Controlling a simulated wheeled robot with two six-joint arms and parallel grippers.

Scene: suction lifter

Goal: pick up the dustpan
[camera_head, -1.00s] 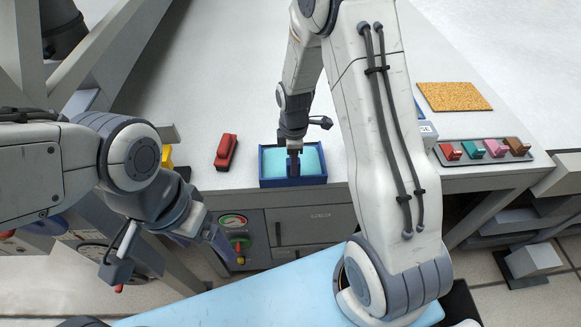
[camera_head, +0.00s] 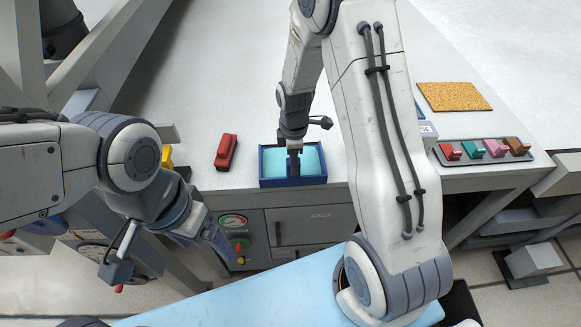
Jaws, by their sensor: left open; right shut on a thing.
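The fingertips are small and partly hidden by the wrist. The pan appears level, and I cannot tell whether it touches the table. My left gripper (camera_head: 165,250) is open and empty, low at the left in front of the table, away from the dustpan.
A red object (camera_head: 225,152) lies left of the dustpan. At the right are a cork mat (camera_head: 454,96) and a tray (camera_head: 483,159) with several coloured pieces. The table's back is clear.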

